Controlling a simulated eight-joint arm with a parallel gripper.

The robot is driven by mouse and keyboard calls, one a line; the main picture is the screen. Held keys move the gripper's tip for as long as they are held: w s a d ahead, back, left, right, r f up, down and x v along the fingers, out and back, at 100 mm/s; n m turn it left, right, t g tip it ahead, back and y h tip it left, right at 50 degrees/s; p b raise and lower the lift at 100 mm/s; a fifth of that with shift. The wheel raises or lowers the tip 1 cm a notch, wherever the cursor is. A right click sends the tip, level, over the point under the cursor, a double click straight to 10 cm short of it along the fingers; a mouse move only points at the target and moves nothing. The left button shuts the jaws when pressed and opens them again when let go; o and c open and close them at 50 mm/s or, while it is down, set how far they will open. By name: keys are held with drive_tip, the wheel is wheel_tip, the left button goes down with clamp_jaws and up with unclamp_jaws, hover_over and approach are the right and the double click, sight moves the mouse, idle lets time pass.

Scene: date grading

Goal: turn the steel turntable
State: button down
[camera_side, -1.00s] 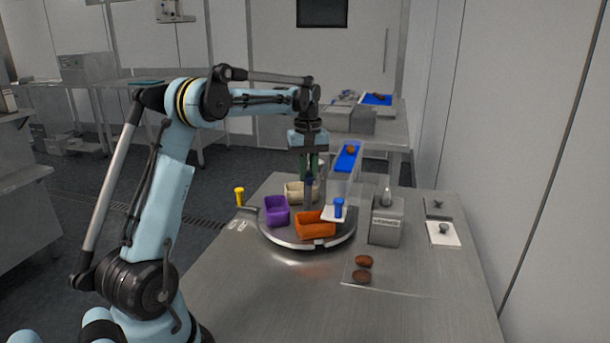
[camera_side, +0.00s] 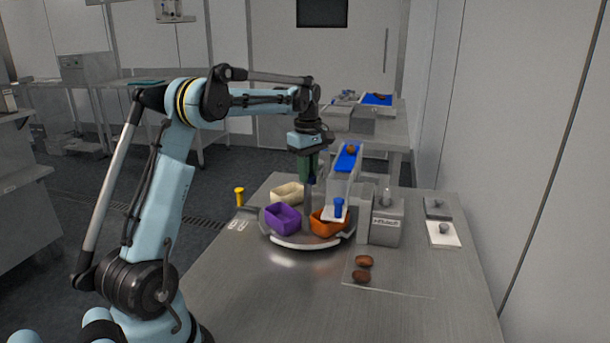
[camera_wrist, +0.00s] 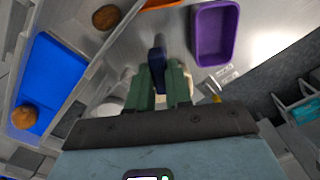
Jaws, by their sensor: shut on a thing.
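The steel turntable (camera_side: 290,243) stands on the bench with an orange tub (camera_side: 325,229), a purple tub (camera_side: 283,222) and a cream tub (camera_side: 288,192) on it. The purple tub is at front left, the orange at right, partly behind a blue-topped lever. The cream tub is at the back. My gripper (camera_side: 309,180) is at the turntable's middle, pointing down. In the wrist view, its green fingers are shut on a dark blue knob (camera_wrist: 158,58). The purple tub (camera_wrist: 217,35) shows empty there; the orange tub (camera_wrist: 160,3) is cut off at the top.
The blue chute (camera_side: 347,158) carries a date (camera_side: 352,150) close right of my gripper. The blue-topped lever (camera_side: 339,207) stands at its lower end. A yellow-topped lever (camera_side: 239,196) is left. A grey box (camera_side: 386,225) stands right. Dates (camera_side: 363,261) lie in front.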

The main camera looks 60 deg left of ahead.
drive_tip(key=shift+a+n, duration=0.15)
drive_tip(key=shift+n, duration=3.25)
drive_tip(key=c, duration=1)
unclamp_jaws()
drive_tip(key=shift+c, duration=0.2)
wheel_tip(320, 180, up, 12)
